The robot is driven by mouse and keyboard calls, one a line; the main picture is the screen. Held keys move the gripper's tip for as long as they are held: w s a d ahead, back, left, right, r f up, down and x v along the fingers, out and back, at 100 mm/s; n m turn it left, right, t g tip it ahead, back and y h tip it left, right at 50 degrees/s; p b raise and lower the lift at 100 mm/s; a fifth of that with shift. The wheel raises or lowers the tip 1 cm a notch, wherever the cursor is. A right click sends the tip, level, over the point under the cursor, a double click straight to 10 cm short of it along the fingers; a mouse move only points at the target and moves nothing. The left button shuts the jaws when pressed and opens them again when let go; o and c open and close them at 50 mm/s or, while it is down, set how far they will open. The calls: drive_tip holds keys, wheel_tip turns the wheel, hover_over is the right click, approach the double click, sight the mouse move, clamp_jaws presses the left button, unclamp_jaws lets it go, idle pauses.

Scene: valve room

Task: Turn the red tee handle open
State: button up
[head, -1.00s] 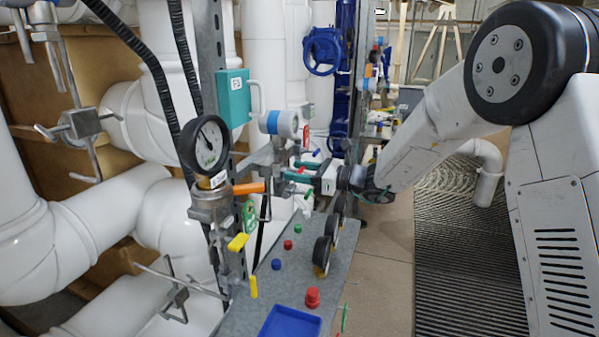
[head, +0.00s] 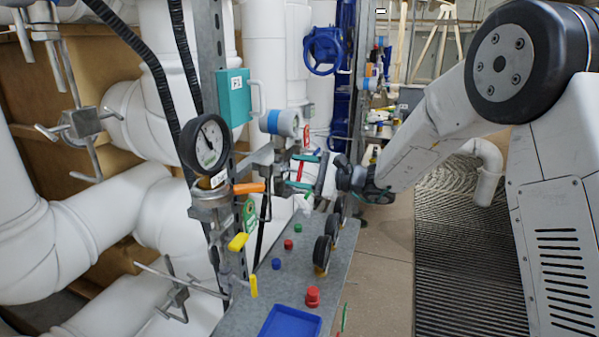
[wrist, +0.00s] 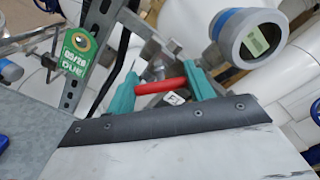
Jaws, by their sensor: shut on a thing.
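The red tee handle (wrist: 160,86) lies between the two teal fingers of my gripper (wrist: 164,80) in the wrist view. The gripper is shut on it, one finger at each end of the bar. In the head view the red handle (head: 299,169) is a small, nearly upright strip between the fingers of my gripper (head: 298,171), which reach in from the right. The metal fitting (wrist: 155,68) behind the handle shows only in part.
A green tag (wrist: 77,55) hangs at left in the wrist view. The grey bench (head: 250,312) below holds several knobs and a blue tray (head: 290,321).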

drive_tip(key=n, duration=0.3)
drive_tip(key=shift+f+n, duration=0.1)
drive_tip(key=shift+n, duration=2.2)
drive_tip(key=shift+f, duration=0.1)
drive_tip(key=o, duration=1)
drive_tip(key=shift+s+d, duration=0.1)
drive_tip(key=v, duration=0.7)
drive_tip(key=shift+s+d, duration=0.1)
drive_tip(key=shift+d, duration=0.15)
